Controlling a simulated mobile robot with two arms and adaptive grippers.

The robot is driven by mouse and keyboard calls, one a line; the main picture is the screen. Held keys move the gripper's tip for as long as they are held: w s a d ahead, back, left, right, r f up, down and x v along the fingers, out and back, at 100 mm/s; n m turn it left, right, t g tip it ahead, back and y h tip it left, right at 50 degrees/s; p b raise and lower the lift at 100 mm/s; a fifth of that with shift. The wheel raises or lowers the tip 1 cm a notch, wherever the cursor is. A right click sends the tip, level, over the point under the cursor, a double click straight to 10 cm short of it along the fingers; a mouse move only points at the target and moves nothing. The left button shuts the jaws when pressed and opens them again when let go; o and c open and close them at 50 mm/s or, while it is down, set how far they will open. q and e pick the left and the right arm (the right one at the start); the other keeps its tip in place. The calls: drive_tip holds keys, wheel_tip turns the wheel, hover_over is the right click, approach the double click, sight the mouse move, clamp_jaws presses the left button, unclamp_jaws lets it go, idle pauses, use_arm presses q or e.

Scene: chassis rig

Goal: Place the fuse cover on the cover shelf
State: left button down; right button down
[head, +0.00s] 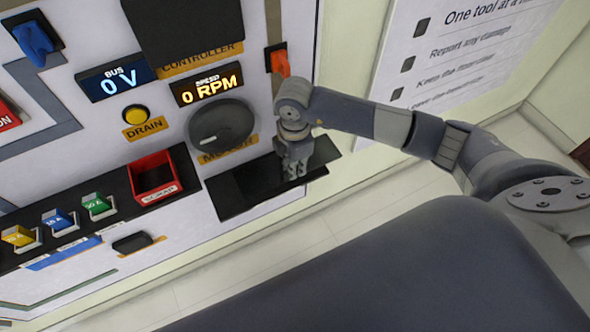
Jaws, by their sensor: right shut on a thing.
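My right gripper (294,172) points down over the cover shelf (226,200), a black ledge low on the panel's right side. It is shut on a dark flat plate, which looks like the fuse cover (258,180). The cover lies on or just above the shelf; dark on dark, I cannot tell if it touches. The fingers hide part of the cover. My left gripper is out of view.
A red scrap bin (153,190) sits left of the shelf. Yellow (18,237), blue (58,219) and green (97,204) fuses stand further left. A grey motor knob (221,125) and an orange lever (280,64) are above. Floor shows below.

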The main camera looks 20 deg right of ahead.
wheel_tip(320, 180, down, 3)
drive_tip(key=shift+d+f+p, duration=0.1)
drive_tip(key=shift+p, duration=0.25)
drive_tip(key=shift+f, duration=0.15)
drive_tip(key=shift+f, duration=0.1)
drive_tip(key=c, duration=1.6)
unclamp_jaws()
drive_tip(key=shift+c, duration=0.2)
drive_tip(key=shift+r, duration=0.2)
drive_tip(key=shift+w+r, duration=0.1)
drive_tip(key=shift+r, duration=0.25)
wheel_tip(320, 180, up, 11)
drive_tip(key=shift+r+b, duration=0.1)
drive_tip(key=shift+b, duration=0.6)
